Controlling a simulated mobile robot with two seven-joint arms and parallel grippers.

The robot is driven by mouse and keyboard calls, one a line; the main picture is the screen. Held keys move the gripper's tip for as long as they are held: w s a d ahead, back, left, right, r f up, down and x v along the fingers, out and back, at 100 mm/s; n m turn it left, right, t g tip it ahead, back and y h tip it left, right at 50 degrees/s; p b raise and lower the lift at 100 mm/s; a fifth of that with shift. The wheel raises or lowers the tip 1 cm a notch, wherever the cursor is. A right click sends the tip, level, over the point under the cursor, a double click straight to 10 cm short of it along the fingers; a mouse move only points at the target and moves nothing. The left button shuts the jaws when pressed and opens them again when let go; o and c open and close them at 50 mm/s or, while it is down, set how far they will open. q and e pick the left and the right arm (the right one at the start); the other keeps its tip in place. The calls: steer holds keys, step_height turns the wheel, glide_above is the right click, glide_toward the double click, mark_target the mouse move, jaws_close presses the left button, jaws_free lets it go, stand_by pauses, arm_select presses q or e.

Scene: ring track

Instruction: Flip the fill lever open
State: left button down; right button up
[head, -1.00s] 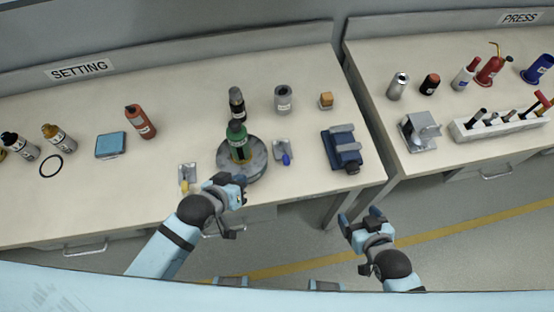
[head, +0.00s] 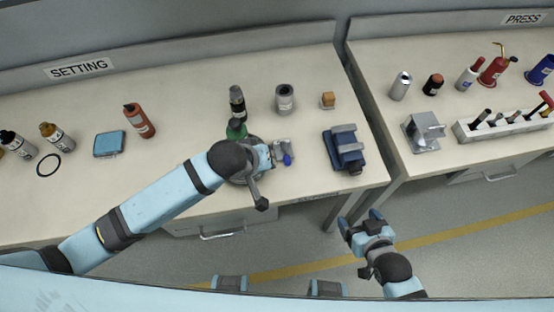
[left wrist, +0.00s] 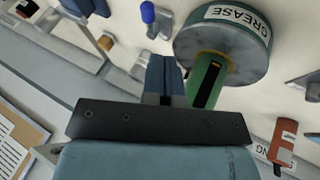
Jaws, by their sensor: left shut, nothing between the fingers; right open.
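A blue-tipped lever (head: 287,159) sits on a small grey bracket (head: 282,146) right of the round grey base. Its blue tip (left wrist: 148,12) also shows in the left wrist view. I cannot read a label saying whether it is the fill lever. My left gripper (head: 268,157) is shut and empty, close to the left of this lever; in the left wrist view its fingers (left wrist: 165,76) are apart from the blue tip. The yellow-tipped lever left of the base is hidden behind my left arm in the head view. My right gripper (head: 361,221) is open and empty, in front of the benches.
The round base (left wrist: 228,42), marked GREASE, carries a green cylinder (left wrist: 208,80) beside my left fingers. A dark blue device (head: 344,149) stands to the right. A grey cup (head: 284,99) and orange block (head: 328,100) stand behind. A gap separates the two benches.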

mark_target(285, 154)
arm_select(q)
steer(key=x, duration=1)
steer(key=shift+d, duration=0.1)
